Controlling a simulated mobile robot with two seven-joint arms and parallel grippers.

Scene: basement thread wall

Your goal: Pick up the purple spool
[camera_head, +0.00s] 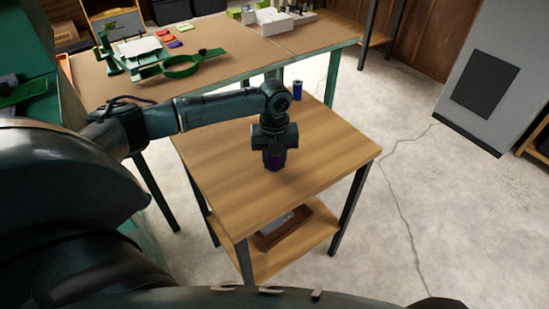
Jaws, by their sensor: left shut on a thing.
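The purple spool (275,162) shows as a small dark purple patch at the lower end of my left gripper (274,154), over the middle of the small wooden table (235,190). My left gripper points down and is shut on the spool. Its fingers hide most of the spool, and I cannot tell whether the spool touches the tabletop. A blue spool (297,89) stands upright near the table's back edge, apart from the gripper. My right gripper is not in view.
A longer workbench (225,62) stands behind with a green ring-shaped tool (181,66), a white board and colored pieces. A brown tray (284,226) sits on the table's lower shelf. A grey cabinet (495,75) stands at right. The tabletop's front and right are clear.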

